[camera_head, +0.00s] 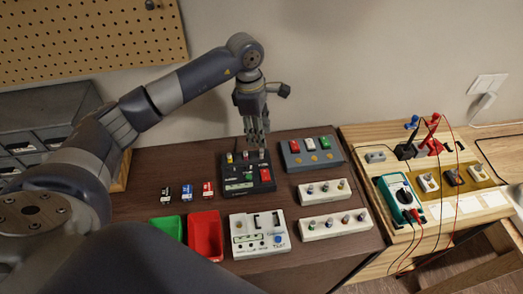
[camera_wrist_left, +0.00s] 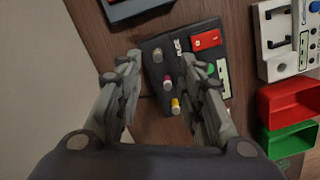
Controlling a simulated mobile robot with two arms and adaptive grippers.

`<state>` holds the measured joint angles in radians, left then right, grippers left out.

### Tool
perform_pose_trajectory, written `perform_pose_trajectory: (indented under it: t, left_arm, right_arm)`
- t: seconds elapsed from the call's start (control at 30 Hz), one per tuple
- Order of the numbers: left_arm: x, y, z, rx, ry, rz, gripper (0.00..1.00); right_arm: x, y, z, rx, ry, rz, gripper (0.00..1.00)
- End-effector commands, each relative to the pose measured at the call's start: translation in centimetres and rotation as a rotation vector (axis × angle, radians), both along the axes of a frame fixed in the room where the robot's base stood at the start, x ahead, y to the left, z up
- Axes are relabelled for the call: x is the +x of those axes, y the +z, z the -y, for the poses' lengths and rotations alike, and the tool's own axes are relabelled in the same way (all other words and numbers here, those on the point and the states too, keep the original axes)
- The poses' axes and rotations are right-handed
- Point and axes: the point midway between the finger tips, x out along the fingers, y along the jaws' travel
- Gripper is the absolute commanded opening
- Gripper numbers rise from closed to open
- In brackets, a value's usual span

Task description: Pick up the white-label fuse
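A black box (camera_head: 264,187) on the dark table holds a row of small upright pegs: one with a yellow top (camera_head: 229,157), one pinkish-red (camera_head: 245,155) and one pale (camera_head: 261,154). The pale grey-white one (camera_wrist_left: 157,55) appears to be the white-label fuse, but no label is readable. It also shows the yellow peg (camera_wrist_left: 176,104) and pink peg (camera_wrist_left: 167,82) in the left wrist view. My left gripper (camera_wrist_left: 162,62) points down above the box, its fingers open and apart around the peg row, with nothing held. My right gripper is out of view.
Red (camera_head: 206,235) and green (camera_head: 167,226) bins are at front left. A multimeter (camera_head: 397,197) lies on the right bench.

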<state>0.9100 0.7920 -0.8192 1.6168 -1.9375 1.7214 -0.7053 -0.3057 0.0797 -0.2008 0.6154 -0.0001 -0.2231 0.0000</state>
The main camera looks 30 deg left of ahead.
Motion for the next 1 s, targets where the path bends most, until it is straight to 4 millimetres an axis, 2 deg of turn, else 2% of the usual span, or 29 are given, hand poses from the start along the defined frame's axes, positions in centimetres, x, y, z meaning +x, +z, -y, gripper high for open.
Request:
perform_pose_trajectory:
  t: [0.1, 0.27, 0.43, 0.6, 0.87, 1.0]
  left_arm:
    - [0.0, -1.3, 0.2, -0.001, 0.001, -0.002, 0.35]
    - [0.1, -2.3, 0.3, 0.000, 0.000, -0.002, 0.35]
    - [0.1, -4.5, 0.3, 0.000, 0.002, -0.004, 0.35]
    - [0.2, -6.7, 0.4, 0.000, 0.001, -0.002, 0.35]
    - [0.3, -7.1, 0.5, 0.000, 0.000, 0.001, 0.35]
    - [0.3, -7.1, 0.5, 0.000, 0.000, 0.001, 0.06]
  right_arm:
    - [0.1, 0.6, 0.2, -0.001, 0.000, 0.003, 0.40]
    - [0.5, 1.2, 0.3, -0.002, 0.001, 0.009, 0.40]
    - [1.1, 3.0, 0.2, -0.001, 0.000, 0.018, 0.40]
    - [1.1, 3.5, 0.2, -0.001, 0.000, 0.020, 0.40]
    - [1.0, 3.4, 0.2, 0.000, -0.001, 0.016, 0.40]
    - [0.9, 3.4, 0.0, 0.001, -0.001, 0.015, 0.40]
